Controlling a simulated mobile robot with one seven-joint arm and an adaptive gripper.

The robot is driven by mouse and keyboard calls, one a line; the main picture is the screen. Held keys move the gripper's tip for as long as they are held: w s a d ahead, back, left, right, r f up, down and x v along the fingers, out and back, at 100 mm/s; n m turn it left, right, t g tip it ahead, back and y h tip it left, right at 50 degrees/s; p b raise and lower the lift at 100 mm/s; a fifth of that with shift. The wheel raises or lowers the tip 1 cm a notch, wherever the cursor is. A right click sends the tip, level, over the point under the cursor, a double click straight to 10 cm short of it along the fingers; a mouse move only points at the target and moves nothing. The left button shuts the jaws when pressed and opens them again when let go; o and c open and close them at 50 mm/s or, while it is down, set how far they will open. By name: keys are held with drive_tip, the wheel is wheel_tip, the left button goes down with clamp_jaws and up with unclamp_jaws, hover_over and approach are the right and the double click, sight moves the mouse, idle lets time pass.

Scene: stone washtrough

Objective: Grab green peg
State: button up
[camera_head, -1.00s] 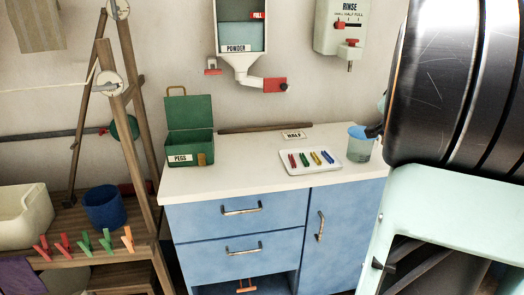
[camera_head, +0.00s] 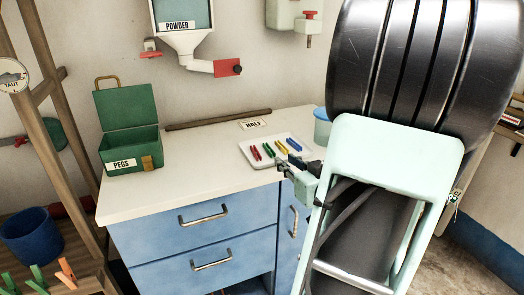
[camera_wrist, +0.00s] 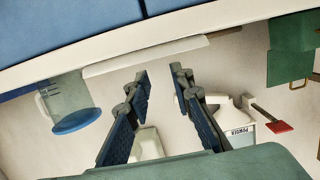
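A green peg (camera_head: 269,150) lies on a white tray (camera_head: 247,161) on the counter, between a red peg (camera_head: 255,153) and a yellow peg (camera_head: 281,147). A blue peg (camera_head: 294,144) lies at the right. More green pegs (camera_head: 38,277) show at the lower left. My gripper (camera_head: 296,163) appears at the tray's right front edge in the head view. In the wrist view my gripper (camera_wrist: 160,74) is open, with nothing between its fingers. There the tray (camera_wrist: 145,55) shows edge-on and the pegs are hidden.
A blue-topped cup (camera_head: 322,128) stands right of the tray, partly behind my arm; it also shows in the wrist view (camera_wrist: 68,105). A green PEGS box (camera_head: 130,150) stands open at the counter's left. A wooden bar (camera_head: 218,119) lies at the back. The counter's left front is clear.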

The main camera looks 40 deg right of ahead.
sight(270, 150)
drive_tip(key=b+x, duration=0.2)
drive_tip(key=x, duration=0.8)
drive_tip(key=shift+w+b, duration=0.2)
drive_tip(key=shift+b, duration=0.2)
drive_tip(key=c, duration=0.5)
